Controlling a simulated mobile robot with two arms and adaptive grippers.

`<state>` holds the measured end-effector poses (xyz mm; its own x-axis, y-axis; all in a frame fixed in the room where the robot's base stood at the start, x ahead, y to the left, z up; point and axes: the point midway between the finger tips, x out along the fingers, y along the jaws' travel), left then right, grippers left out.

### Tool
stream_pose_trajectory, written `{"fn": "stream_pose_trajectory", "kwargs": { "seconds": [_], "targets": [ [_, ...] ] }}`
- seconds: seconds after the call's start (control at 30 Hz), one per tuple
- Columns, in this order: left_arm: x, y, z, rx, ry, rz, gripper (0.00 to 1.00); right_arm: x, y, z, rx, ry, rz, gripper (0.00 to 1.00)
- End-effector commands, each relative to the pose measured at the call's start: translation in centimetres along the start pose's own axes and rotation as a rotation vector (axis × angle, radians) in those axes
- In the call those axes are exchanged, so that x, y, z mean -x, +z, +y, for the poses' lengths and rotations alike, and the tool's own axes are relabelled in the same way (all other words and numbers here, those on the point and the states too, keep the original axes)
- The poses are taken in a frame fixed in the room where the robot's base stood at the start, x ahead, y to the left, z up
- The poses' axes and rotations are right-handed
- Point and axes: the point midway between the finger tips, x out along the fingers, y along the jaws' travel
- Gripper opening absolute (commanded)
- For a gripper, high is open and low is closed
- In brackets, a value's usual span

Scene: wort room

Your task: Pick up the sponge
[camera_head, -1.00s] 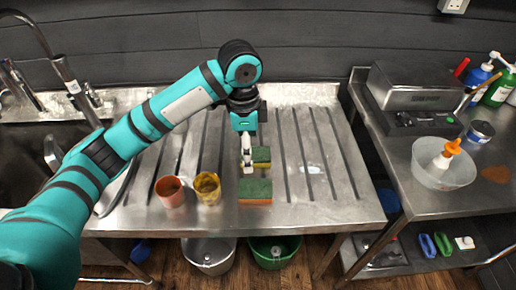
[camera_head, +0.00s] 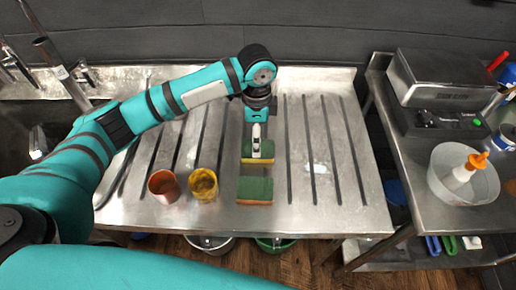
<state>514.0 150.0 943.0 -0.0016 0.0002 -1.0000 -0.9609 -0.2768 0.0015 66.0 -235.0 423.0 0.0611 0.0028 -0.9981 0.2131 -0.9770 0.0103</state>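A green and yellow sponge (camera_head: 247,155) lies on the steel draining board (camera_head: 330,209), toward its back. My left gripper (camera_head: 257,153) points down over the middle of this sponge and hides part of it. Its fingers line up one behind the other, so I cannot tell whether they are open, or touching the sponge. A second sponge (camera_head: 254,190), green on top with an orange lower edge, lies just in front of the first. My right gripper is not in view.
An orange cup (camera_head: 164,187) and a yellow cup (camera_head: 203,185) stand left of the sponges. The board is clear to the right. A sink is at left.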

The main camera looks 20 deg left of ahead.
Motion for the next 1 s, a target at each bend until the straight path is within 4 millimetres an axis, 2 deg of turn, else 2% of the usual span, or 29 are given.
{"fn": "stream_pose_trajectory", "kwargs": {
  "seconds": [0.1,0.3,0.6,0.9,1.0],
  "targets": [
    [-1.5,0.0,0.0,0.002,0.001,-0.001,0.89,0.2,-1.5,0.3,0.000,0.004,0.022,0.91],
    [-2.7,0.0,-0.1,0.000,0.001,-0.001,0.89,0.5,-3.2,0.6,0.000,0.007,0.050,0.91],
    [-6.8,-0.1,-0.6,0.000,0.000,-0.001,0.89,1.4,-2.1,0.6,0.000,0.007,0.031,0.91],
    [-7.3,-0.1,-0.6,0.000,-0.002,0.000,0.89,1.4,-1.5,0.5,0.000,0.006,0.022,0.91],
    [-7.3,-0.1,-0.6,0.000,-0.002,0.000,0.76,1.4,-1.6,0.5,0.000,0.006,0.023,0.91]
  ]
}}
